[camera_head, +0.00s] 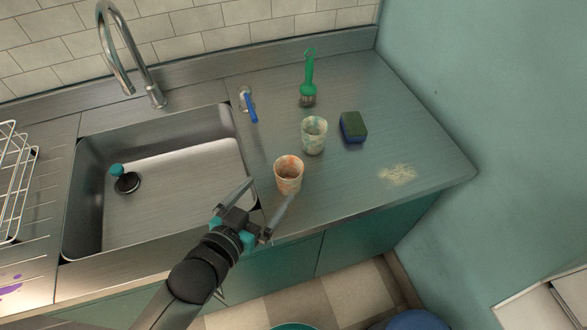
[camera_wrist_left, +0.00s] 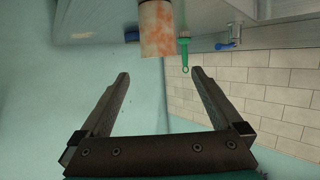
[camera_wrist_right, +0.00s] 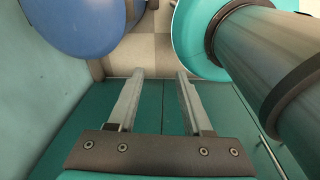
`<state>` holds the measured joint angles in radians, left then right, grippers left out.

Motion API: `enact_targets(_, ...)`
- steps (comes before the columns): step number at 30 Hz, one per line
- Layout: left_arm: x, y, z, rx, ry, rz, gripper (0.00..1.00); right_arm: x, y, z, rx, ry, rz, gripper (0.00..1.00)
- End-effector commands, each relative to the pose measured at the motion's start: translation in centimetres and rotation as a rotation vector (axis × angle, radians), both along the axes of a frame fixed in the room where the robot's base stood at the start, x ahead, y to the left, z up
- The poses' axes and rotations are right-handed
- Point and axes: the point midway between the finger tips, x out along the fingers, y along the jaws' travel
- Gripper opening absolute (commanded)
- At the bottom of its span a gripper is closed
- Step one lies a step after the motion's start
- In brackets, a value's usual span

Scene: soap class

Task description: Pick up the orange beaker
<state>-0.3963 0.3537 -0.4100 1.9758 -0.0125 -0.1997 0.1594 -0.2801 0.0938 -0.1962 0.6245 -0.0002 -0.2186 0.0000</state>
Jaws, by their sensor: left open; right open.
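The orange beaker (camera_head: 288,176) is a white cup with orange blotches, standing upright on the steel counter near its front edge, right of the sink. It also shows at the top of the left wrist view (camera_wrist_left: 157,30). My left gripper (camera_head: 268,190) is open, with its fingers spread just in front of the beaker; nothing is between them. In the left wrist view the beaker is beyond the fingertips. My right gripper (camera_wrist_right: 158,74) is open and empty, low in front of the teal cabinets; it is not clear in the head view.
A green-blotched beaker (camera_head: 314,135) stands behind the orange one. A sponge (camera_head: 353,127), green brush (camera_head: 308,80) and blue-handled tool (camera_head: 249,106) lie around it. The sink (camera_head: 88,216) with faucet (camera_head: 128,60) is left. A pale stain (camera_head: 398,174) marks the counter's clear right side.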

Motion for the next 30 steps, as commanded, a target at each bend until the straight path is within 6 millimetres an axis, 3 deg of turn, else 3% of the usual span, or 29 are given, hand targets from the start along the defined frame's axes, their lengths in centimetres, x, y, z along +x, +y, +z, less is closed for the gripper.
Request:
enact_targets(3, 1.8, -0.9, -0.5, -0.001, -0.003, 0.0, 1.0, -2.0, 0.6, -0.3, 0.007, 0.029, -0.001, 0.5)
enact_targets(7, 3.6, -1.8, -1.1, -0.001, -0.002, 0.001, 1.0, -3.0, 1.4, -0.5, 0.018, 0.046, -0.002, 0.5)
enact_targets(15, 6.8, -3.5, -2.3, -0.001, 0.0, 0.001, 1.0, -2.1, 1.7, -0.9, 0.021, 0.031, -0.001, 0.5)
enact_targets(23, 7.9, -4.1, -2.7, 0.0, 0.0, 0.001, 1.0, -1.5, 1.3, -1.0, 0.017, 0.021, 0.001, 0.5)
enact_targets(30, 10.4, -5.5, -3.7, 0.0, -0.001, 0.001, 1.0, -1.5, 1.1, -1.4, 0.014, 0.021, 0.0, 0.5)
